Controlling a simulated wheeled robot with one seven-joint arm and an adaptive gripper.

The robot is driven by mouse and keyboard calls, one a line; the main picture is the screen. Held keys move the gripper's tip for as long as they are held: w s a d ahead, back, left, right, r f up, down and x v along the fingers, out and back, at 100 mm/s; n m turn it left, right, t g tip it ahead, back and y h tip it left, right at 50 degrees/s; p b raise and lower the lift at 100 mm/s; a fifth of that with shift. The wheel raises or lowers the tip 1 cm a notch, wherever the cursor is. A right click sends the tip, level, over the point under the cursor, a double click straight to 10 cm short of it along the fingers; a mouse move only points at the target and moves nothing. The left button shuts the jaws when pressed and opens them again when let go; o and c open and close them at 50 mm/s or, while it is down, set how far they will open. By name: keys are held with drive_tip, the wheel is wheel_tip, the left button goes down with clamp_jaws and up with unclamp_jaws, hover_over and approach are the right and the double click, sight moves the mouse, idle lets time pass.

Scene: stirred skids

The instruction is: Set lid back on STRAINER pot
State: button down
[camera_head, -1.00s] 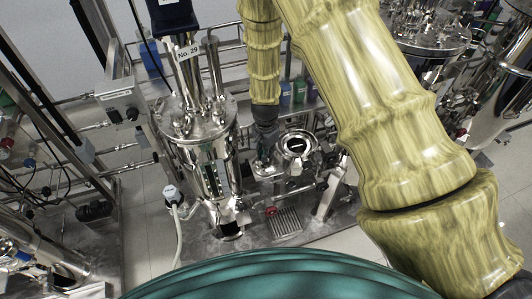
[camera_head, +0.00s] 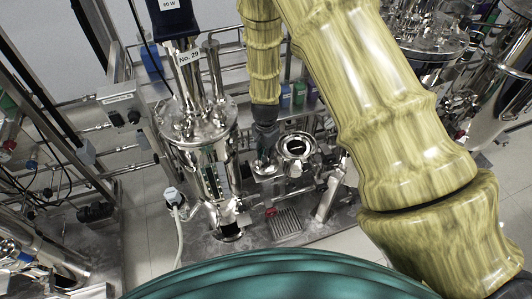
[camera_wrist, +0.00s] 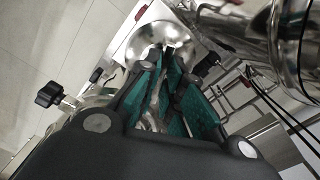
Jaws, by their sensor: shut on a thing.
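The strainer pot (camera_head: 297,147) is a small shiny steel vessel with a round rim and a dark open mouth, right of the tall steel vessel in the head view. My gripper (camera_head: 265,138) hangs from the yellow arm just left of the pot's mouth. It is shut on a shiny metal piece, taken as the lid (camera_head: 264,166), which shows below it, beside the pot rather than over its mouth. In the wrist view my gripper's teal fingers (camera_wrist: 168,88) close around metal. The lid's full outline and its exact height relative to the rim are unclear.
A tall steel vessel (camera_head: 202,150) labelled No. 29 stands close left of my gripper. A drain grate (camera_head: 285,222) lies in the skid base in front. Pipes and valves crowd the pot. A black knob (camera_wrist: 48,93) shows at left in the wrist view.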

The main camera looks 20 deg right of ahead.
drive_tip(key=shift+r+p, duration=1.8)
drive_tip(key=shift+r, duration=0.9)
drive_tip(key=shift+s, duration=0.1)
